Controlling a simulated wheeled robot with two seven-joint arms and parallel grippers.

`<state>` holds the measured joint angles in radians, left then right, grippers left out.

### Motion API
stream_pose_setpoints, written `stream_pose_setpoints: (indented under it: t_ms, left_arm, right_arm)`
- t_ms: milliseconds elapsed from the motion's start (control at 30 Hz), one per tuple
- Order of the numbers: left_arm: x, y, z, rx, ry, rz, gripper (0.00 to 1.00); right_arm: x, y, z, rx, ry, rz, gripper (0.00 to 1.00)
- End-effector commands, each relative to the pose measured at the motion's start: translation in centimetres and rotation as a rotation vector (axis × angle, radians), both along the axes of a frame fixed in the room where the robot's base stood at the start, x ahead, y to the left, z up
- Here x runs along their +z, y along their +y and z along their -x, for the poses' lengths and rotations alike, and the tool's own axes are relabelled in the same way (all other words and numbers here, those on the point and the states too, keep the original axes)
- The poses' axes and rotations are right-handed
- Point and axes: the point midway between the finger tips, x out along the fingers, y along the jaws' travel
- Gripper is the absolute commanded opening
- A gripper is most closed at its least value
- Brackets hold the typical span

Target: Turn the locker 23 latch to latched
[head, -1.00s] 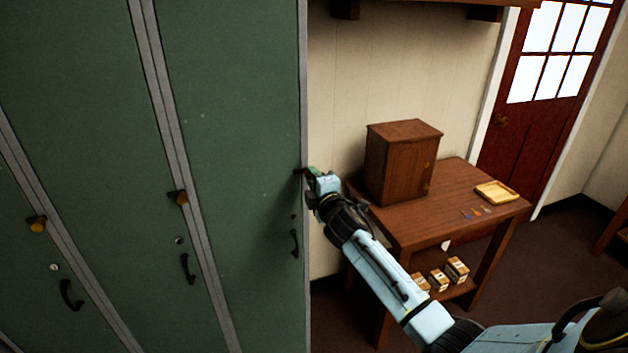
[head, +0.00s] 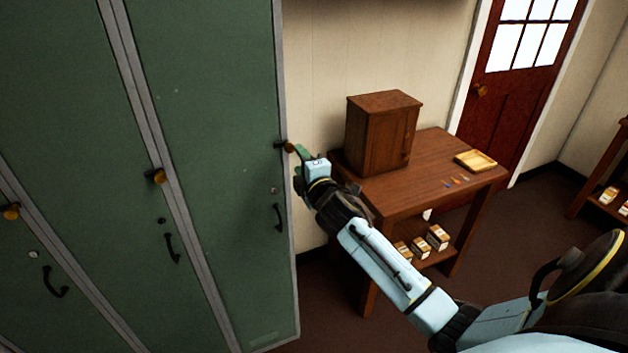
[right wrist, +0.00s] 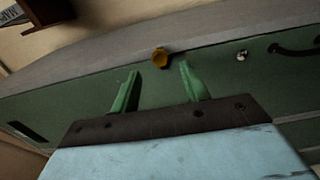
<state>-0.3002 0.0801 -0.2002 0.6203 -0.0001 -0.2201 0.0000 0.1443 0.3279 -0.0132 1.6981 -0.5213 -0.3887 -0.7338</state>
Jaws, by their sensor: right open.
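The green lockers (head: 205,120) fill the left of the head view. A latch with a dark bar and a yellow-brown knob (head: 290,148) sits at the right edge of the rightmost locker door; no number is readable. Its bar looks roughly level. My right gripper (head: 300,160) is just right of and below this knob, apart from it as far as I can tell. In the right wrist view the green fingers (right wrist: 160,88) are open and empty, and the knob (right wrist: 160,58) lies beyond them, between their lines. My left gripper is not in view.
Two similar latches (head: 155,176) (head: 11,211) sit on the lockers to the left. Black handles (head: 278,217) and small locks are below.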

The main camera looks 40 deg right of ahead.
Motion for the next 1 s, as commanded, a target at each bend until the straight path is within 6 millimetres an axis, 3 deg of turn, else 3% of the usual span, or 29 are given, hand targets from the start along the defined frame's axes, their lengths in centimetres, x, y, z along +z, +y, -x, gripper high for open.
stream_pose_setpoints:
  t_ms: [200, 433, 1000]
  left_arm:
    - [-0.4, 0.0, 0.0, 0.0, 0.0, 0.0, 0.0]
    - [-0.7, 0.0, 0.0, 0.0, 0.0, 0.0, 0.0]
    - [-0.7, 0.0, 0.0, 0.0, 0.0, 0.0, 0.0]
  right_arm:
    - [-0.2, 1.0, 4.3, 0.001, 0.001, 0.001, 0.45]
    - [-0.1, 1.8, 7.3, 0.001, 0.0, 0.0, 0.45]
    - [0.0, 1.9, 8.1, 0.0, 0.0, 0.0, 0.45]
